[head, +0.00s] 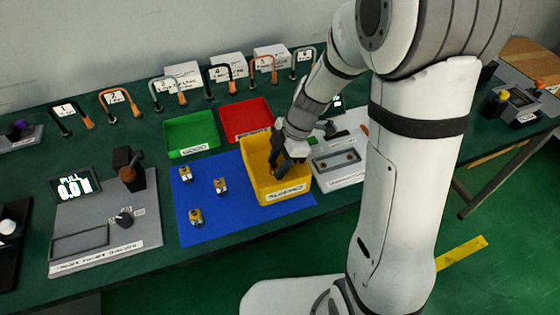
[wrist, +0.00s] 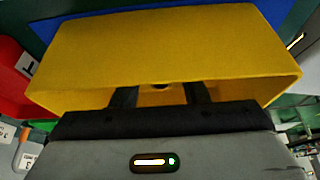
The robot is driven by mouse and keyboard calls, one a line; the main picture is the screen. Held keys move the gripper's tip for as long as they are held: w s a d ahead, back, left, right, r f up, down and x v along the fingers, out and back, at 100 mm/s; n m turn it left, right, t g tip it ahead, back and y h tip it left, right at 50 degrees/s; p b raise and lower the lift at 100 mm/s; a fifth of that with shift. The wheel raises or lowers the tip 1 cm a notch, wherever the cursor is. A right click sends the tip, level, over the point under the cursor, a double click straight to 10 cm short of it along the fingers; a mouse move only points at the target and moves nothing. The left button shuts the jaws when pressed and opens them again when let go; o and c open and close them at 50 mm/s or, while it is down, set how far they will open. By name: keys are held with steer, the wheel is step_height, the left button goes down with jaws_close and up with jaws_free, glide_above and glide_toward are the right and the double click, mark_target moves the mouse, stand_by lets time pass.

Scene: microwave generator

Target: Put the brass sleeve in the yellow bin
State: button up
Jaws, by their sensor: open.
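In the wrist view the two fingers (wrist: 160,95) are spread apart. A small dark round shape (wrist: 160,87) shows between them at the bin floor, mostly hidden by my gripper. I cannot tell whether it is the brass sleeve. Several small brass-and-grey parts (head: 220,186) stand on the blue mat, left of the bin.
A green bin (head: 191,146) and a red bin (head: 246,133) stand behind the mat (head: 232,226). A grey station with a display (head: 75,185) is at left; a light tray (head: 337,176) is right of the yellow bin. Hooked handles line the table's back.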

steer(key=v, duration=1.1)
steer(key=s+d+r+m+t+h, duration=0.1)
steer(key=s+d+m+t+h, duration=0.1)
steer(key=s+d+m, duration=0.2)
steer(key=s+d+r+m+t+h, duration=0.1)
steer(key=s+d+r+m+h, duration=0.1)
steer(key=s+m, duration=0.8)
steer(key=d+m, duration=0.1)
steer(key=m, duration=0.6)
steer(key=shift+d+t, duration=0.4)
steer(key=shift+r, duration=0.1)
steer(key=shift+c, duration=0.4)
